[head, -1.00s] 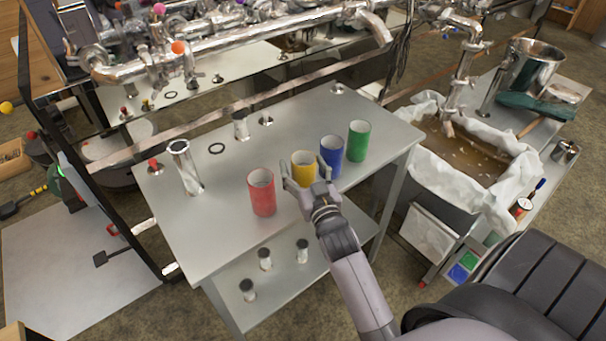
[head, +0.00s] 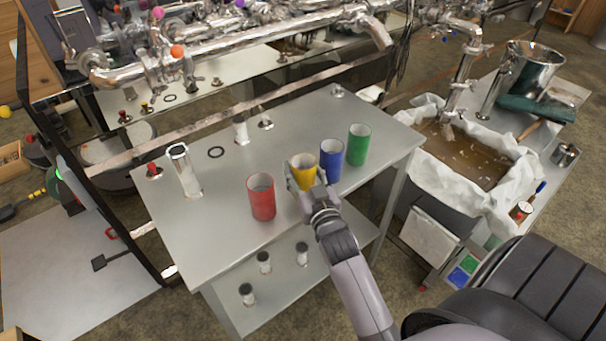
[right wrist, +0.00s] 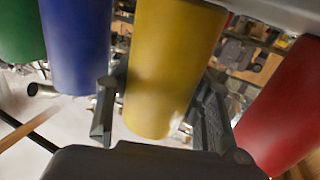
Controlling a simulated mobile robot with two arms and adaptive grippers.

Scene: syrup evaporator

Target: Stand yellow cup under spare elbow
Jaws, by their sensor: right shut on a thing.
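The yellow cup (head: 302,172) is upright at the front right part of the metal table, between the red cup (head: 262,198) and the blue cup (head: 331,160). My right gripper (head: 307,177) is shut on it from the near side. In the right wrist view a finger lies on each side of the yellow cup (right wrist: 168,70); whether its base touches the table is hidden. Bent silver pipe ends show at the back left (head: 97,68) and back centre (head: 380,35); I cannot tell which is the spare elbow. My left gripper is not in view.
A green cup (head: 359,145) stands right of the blue one. The metal table (head: 225,185) also bears a silver cylinder (head: 185,170) and a black ring (head: 216,152). A frame rail (head: 215,117) runs behind. A cloth-lined basin (head: 490,195) is at right.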

